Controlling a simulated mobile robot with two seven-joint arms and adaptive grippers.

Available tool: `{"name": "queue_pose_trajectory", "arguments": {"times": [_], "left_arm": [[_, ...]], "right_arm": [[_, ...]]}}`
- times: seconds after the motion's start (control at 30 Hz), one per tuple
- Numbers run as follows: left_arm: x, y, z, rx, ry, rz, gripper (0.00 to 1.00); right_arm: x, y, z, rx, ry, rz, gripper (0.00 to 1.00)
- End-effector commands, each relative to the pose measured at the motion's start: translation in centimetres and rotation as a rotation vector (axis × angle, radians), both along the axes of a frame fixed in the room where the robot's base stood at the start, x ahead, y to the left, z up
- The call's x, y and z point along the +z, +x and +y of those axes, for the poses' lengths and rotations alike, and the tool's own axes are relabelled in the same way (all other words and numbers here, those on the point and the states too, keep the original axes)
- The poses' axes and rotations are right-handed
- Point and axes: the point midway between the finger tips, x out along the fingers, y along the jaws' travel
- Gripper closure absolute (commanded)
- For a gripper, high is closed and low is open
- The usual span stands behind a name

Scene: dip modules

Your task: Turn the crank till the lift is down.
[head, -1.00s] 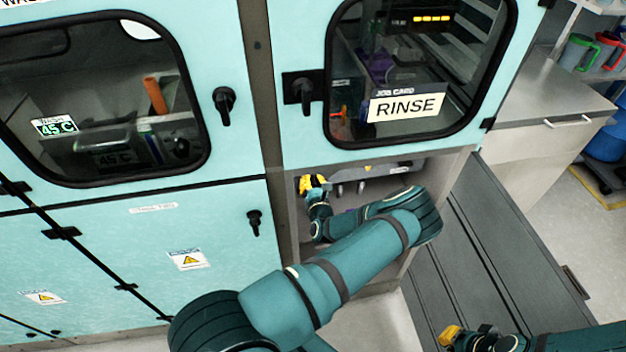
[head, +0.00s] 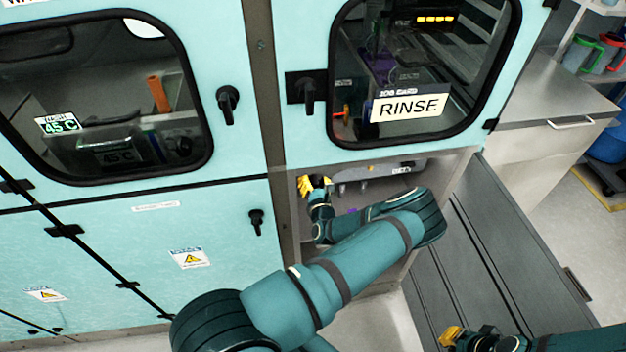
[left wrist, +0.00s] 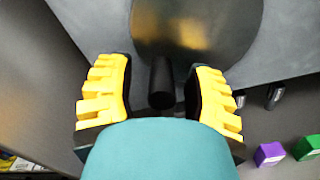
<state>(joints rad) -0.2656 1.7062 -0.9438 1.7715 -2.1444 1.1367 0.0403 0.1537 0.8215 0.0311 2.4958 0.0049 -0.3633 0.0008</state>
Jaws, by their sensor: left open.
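My left gripper (head: 313,184) reaches into the open recess under the RINSE window. In the left wrist view its yellow fingers (left wrist: 163,97) are open, one on each side of a black crank handle (left wrist: 162,80). Gaps show between fingers and handle. In the head view the crank is hidden behind the gripper. The lift is not clearly visible through the dark rinse window (head: 400,70). My right gripper (head: 452,336) is low at the right; its opening is unclear.
A grey unit (head: 380,171) with short pegs is at the top of the recess. In the left wrist view a purple block (left wrist: 270,154) and a green block (left wrist: 306,149) lie at right.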

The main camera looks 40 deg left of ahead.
Motion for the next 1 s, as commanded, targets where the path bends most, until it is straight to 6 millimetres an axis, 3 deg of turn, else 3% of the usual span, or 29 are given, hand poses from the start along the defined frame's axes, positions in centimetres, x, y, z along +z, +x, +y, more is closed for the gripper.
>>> {"name": "queue_pose_trajectory", "arguments": {"times": [0.53, 1.0], "left_arm": [[0.0, -6.4, -7.4, 0.000, 0.001, 0.002, 0.48], [0.0, -7.5, -8.6, 0.002, 0.001, 0.002, 0.48]], "right_arm": [[0.0, 0.0, 0.0, 0.000, 0.000, 0.000, 1.00], [0.0, 0.0, 0.0, 0.000, 0.000, 0.000, 1.00]]}}
